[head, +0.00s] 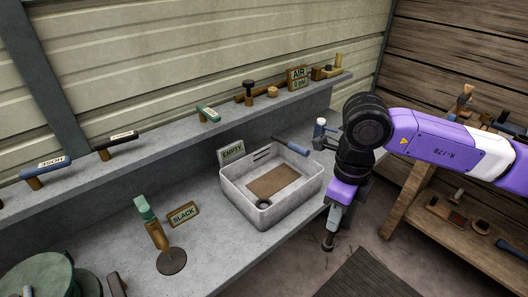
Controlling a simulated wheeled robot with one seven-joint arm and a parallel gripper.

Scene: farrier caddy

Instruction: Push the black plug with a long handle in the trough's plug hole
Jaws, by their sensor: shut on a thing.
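The trough (230,196) is a pale grey open basin on the grey bench, with a brown mat on its floor. A dark ring, which looks like the plug hole (263,203), lies on its floor near the front corner. My gripper (334,219) points down to the right of the trough, past the bench's front edge. It is shut on a dark upright thing, which looks like the black plug (328,242), with its lower end hanging below the fingers. The fingers hide most of its handle. The plug is apart from the trough.
An EMPTY sign (231,151) stands behind the trough, and a dark-handled tool (291,147) lies by its back rim. A SLACK sign (183,214) and a green-topped tool (157,234) stand left. A wooden rack (408,202) is at right.

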